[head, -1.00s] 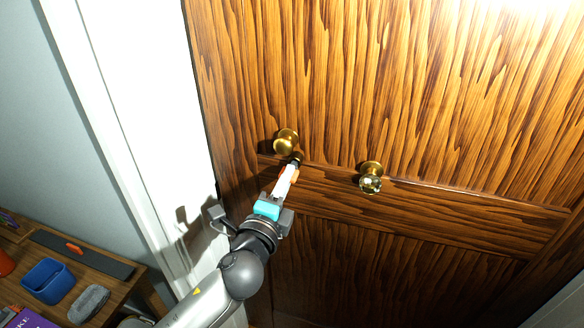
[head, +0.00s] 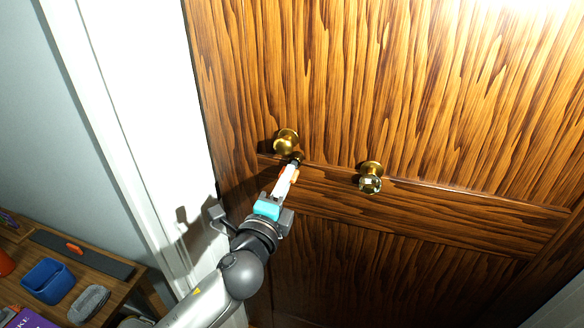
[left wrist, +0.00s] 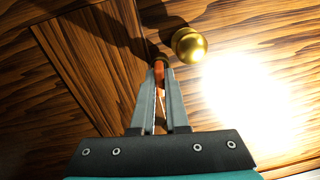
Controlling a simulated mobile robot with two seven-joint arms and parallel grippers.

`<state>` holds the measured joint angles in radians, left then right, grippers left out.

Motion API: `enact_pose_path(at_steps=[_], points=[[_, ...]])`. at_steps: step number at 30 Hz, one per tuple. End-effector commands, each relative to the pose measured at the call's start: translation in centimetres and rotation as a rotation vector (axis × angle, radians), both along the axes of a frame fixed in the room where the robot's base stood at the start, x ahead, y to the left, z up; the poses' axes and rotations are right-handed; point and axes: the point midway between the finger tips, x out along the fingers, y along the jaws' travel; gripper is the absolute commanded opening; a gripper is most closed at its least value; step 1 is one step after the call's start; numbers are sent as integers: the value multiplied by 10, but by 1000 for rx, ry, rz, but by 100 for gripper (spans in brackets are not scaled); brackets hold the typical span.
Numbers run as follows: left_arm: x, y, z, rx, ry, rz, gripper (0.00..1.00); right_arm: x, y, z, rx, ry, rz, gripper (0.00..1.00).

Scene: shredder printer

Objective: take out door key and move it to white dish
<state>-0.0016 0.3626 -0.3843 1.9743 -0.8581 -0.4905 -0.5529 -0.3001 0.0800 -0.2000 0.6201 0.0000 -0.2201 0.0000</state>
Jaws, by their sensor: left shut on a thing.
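My left gripper (head: 288,178) is at the wooden door (head: 450,120), just below the left brass knob (head: 286,141). It is shut on a small orange-brown thing, which seems to be the door key (left wrist: 158,75) and is mostly hidden between the fingers. In the left wrist view the gripper (left wrist: 160,85) has its tips close to the door, beside and below the brass knob (left wrist: 189,45). I cannot tell how deep the key sits in the lock. I do not see the white dish. My right gripper is not in view.
A second brass knob (head: 370,177) sits to the right on the door. A white door frame (head: 135,90) is at left. A wooden table (head: 100,268) at lower left holds a blue container (head: 48,281), a grey oval thing (head: 88,304) and a purple book (head: 32,320).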

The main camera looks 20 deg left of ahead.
Motion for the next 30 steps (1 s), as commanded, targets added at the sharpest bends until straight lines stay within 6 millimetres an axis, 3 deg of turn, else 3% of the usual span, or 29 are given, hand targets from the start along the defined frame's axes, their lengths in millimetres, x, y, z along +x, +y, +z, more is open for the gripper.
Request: enact_pose_path(at_steps=[15, 30], points=[[-35, 1, 0, 0, 1, 0, 0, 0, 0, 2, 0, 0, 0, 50], [-45, 1, -2, -2, 2, 1, 0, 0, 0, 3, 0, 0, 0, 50]])
